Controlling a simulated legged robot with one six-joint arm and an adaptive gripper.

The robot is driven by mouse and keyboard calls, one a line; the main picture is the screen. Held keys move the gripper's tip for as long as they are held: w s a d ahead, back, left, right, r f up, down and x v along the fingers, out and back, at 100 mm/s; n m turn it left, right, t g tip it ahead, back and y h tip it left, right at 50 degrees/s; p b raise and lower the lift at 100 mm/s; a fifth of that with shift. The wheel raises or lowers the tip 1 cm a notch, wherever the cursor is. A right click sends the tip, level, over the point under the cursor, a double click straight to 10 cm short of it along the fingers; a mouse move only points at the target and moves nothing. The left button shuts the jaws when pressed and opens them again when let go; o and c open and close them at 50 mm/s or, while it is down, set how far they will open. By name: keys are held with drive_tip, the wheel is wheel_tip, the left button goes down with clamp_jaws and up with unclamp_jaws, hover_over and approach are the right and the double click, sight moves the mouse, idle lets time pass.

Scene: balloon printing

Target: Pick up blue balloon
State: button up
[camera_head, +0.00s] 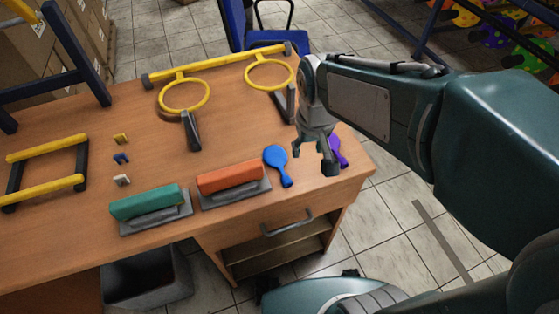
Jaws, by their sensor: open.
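The blue balloon (276,159) lies flat on the wooden table, right of the orange stamp block, with its neck toward the table's front edge. My gripper (314,160) is open and points down, to the right of the blue balloon and apart from it. A purple balloon (336,151) lies behind my gripper, partly hidden by it. I cannot tell exactly how high the fingertips are above the table.
An orange block (228,179) and a green block (144,202) sit on grey plates along the front. Yellow rings (184,110) stand behind. Small clips (121,158) and a yellow-barred frame (46,183) are at left.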

drive_tip(key=w+a+f+n+g, duration=0.1)
drive_tip(key=w+a+f+g, duration=0.15)
drive_tip(key=a+f, duration=0.25)
hover_over(286, 177)
drive_tip(key=shift+t, duration=0.45)
wheel_tip(286, 177, down, 5)
drive_tip(key=shift+w+a+f, duration=0.1)
drive_tip(key=shift+a+f, duration=0.05)
drive_tip(key=shift+f, duration=2.75)
drive_tip(key=c, duration=0.5)
